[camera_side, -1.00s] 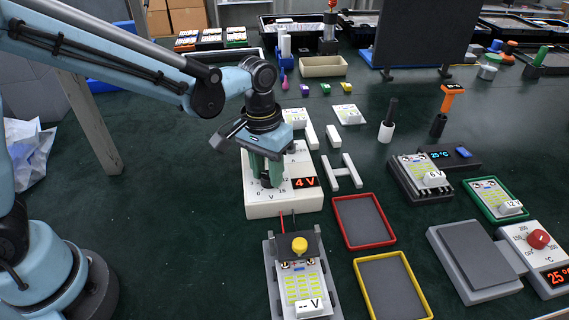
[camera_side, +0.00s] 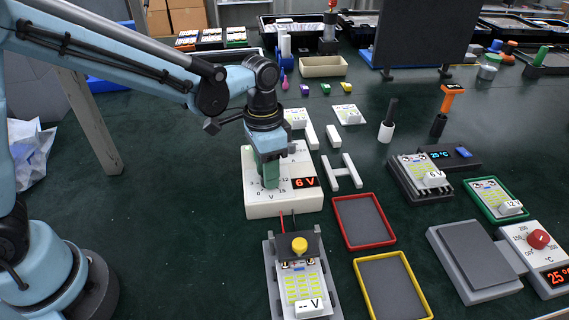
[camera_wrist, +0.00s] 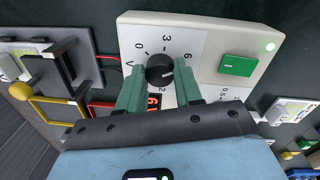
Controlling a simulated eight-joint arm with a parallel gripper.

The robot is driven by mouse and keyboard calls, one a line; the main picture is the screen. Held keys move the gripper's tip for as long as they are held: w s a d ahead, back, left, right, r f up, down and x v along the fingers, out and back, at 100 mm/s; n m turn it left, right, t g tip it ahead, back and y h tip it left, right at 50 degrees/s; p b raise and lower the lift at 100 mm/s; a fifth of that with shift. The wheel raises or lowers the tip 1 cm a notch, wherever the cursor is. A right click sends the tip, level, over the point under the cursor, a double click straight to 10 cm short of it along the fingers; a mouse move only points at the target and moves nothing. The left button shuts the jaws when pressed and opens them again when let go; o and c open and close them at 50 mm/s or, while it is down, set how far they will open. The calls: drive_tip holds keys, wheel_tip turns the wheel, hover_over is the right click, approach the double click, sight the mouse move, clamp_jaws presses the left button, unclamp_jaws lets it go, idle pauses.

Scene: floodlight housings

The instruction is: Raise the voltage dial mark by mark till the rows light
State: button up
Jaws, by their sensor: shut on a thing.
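The white power supply (camera_side: 257,205) stands at mid-table, its red display (camera_side: 305,183) reading 6 V. My gripper (camera_side: 268,180) points down at its dial, hidden behind the fingers in the side view. In the wrist view the dark round voltage dial (camera_wrist: 160,70) sits between my green fingers, shut on its sides, with its white pointer line near the 6 mark. The LED board (camera_side: 303,283) lies in a grey fixture in front of the supply, under a yellow-knobbed clamp (camera_side: 299,245). Its rows look yellow-green; I cannot tell if they are lit. Its tag reads "-- V".
Red (camera_side: 365,246) and yellow (camera_side: 428,309) rimmed trays lie to the right. White H-shaped parts (camera_side: 342,172) lie beside the supply. The table left of the supply is clear.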

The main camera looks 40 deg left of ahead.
idle(0.3)
drive_tip(key=o, duration=1)
drive_tip(key=shift+o, duration=0.2)
drive_tip(key=shift+r, duration=0.15)
wheel_tip(320, 180, up, 12)
drive_tip(key=shift+w+a, duration=0.15)
drive_tip(key=shift+a, duration=0.1)
drive_tip(key=shift+a, duration=0.1)
drive_tip(key=s+a+f+n+t, duration=0.4)
drive_tip(key=s+a+n+t, duration=0.2)
drive_tip(key=s+a, duration=0.3)
drive_tip(key=shift+s+a+t+y, duration=0.35)
drive_tip(key=shift+a+t, duration=0.45)
drive_tip(key=shift+a, duration=0.3)
